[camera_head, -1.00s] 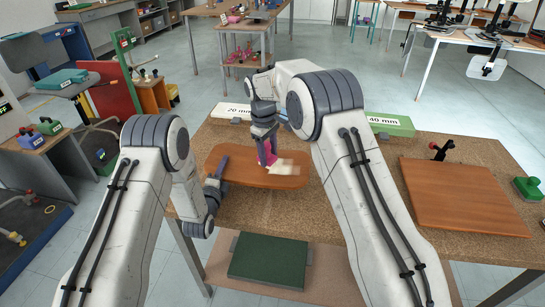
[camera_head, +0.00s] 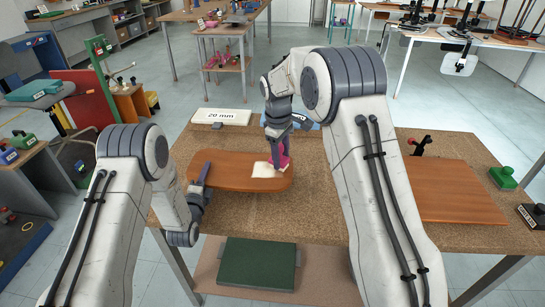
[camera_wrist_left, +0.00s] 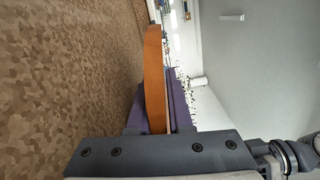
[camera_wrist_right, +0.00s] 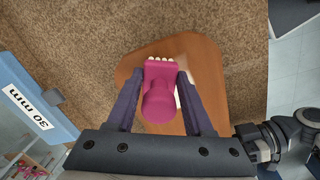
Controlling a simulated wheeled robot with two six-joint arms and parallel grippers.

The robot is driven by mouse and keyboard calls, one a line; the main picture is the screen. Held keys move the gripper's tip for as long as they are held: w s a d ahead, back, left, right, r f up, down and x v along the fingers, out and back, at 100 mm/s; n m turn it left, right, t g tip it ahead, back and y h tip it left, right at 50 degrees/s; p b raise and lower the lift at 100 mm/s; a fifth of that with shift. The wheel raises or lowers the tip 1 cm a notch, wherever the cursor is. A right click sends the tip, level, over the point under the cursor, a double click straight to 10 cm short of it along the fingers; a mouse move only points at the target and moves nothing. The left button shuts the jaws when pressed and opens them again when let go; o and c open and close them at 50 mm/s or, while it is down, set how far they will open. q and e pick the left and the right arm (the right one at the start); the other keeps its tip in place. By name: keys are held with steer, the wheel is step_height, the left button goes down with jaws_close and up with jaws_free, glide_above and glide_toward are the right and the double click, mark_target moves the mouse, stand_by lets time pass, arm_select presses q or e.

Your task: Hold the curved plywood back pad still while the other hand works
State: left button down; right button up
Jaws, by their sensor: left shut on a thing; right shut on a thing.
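The curved plywood back pad (camera_head: 225,172) lies on the cork-coloured bench, its orange-brown face up. My left gripper (camera_head: 202,186) is shut on its left end; the left wrist view shows the pad's edge (camera_wrist_left: 154,75) between the jaws. My right gripper (camera_head: 279,145) is shut on a magenta tool (camera_head: 283,161), seen from above in the right wrist view (camera_wrist_right: 160,92). The tool stands over the pad's right part, with pale bristle-like tips at its far edge. A cream patch (camera_head: 268,170) lies on the pad beside the tool. The tool's underside is hidden.
A flat brown panel (camera_head: 450,190) lies on the bench's right side, near a red-black clamp (camera_head: 418,146) and a green block (camera_head: 503,177). A white "20 mm" box (camera_head: 222,116) stands at the back edge. A dark green pad (camera_head: 257,264) is on the lower shelf.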

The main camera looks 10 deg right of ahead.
steer(key=shift+s+d, duration=0.15)
steer(key=shift+d, duration=0.3)
steer(key=shift+w+a+f, duration=0.1)
steer(key=shift+w+a, duration=0.1)
steer(key=shift+a, duration=0.45)
steer(key=shift+w+a, duration=0.25)
steer(key=shift+a, duration=0.4)
steer(key=shift+w+a+f, duration=0.1)
steer(key=shift+w+a, duration=0.1)
steer(key=shift+a, duration=0.45)
steer(key=shift+w+a+f, duration=0.2)
steer(key=shift+a+f, duration=0.2)
steer(key=shift+a, duration=0.3)
steer(key=shift+w+a+f, duration=0.1)
steer(key=shift+w+a, duration=0.15)
steer(key=shift+a, duration=0.45)
steer(key=shift+w+a+f, duration=0.1)
steer(key=shift+w+a, duration=0.1)
steer(key=shift+a, duration=0.55)
steer(key=shift+w+a, duration=0.25)
steer(key=shift+a, duration=0.45)
step_height(320, 180, up, 8)
steer(key=shift+r, duration=0.15)
step_height(320, 180, up, 5)
steer(key=shift+f, duration=0.1)
